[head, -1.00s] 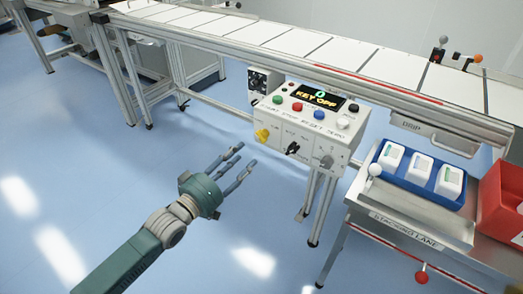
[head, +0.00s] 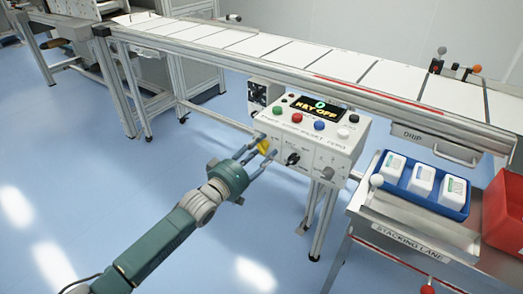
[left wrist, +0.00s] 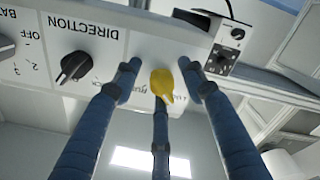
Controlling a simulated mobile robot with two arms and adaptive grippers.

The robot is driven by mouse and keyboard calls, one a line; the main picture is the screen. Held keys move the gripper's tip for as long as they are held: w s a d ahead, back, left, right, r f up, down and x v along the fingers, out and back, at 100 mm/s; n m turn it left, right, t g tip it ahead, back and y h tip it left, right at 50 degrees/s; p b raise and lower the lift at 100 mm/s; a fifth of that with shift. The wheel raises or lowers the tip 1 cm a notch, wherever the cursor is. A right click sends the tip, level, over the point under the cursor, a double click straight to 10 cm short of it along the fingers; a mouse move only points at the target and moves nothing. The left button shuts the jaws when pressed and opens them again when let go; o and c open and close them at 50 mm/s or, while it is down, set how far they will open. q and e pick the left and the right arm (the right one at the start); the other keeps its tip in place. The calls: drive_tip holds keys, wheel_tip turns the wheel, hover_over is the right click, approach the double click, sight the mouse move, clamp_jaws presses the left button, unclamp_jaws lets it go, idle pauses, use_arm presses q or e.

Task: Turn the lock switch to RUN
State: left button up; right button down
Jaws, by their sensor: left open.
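The yellow switch (head: 264,147) is at the left end of the front face of the white control box (head: 328,166). In the left wrist view the yellow switch (left wrist: 162,84) has a rounded body and a narrow tip. The display (head: 319,106) reads KEY OFF. My right gripper is out of view.
A black DIRECTION knob (left wrist: 75,67) is close to the fingers on the same face. Coloured buttons (head: 297,117) line the box top. The conveyor (head: 300,60) runs behind. A blue tray (head: 440,204) with white containers stands at right. Floor at left is clear.

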use_arm(q)
clamp_jaws()
drive_tip(key=shift+f, duration=0.1)
